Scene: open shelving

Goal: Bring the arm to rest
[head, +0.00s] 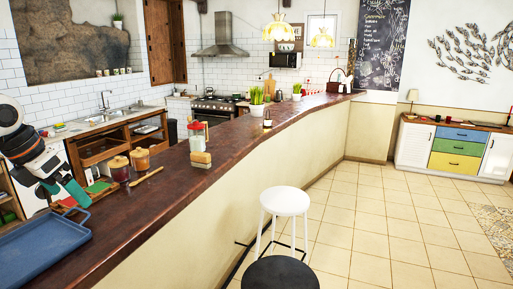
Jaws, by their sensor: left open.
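My left arm comes in from the left edge of the head view. Its gripper (66,196), with teal fingers, points down and to the right beside the near left part of the dark wooden counter (185,205). The fingers are spread apart, and I see nothing held between them. A blue tray (42,246) lies on the counter just below the gripper. My right gripper does not show.
Two lidded jars (119,169), a wooden spoon (147,177), a sponge-like block (201,160) and a glass container (197,137) stand or lie on the counter. A white stool (285,201) and a black stool (279,273) stand beside it.

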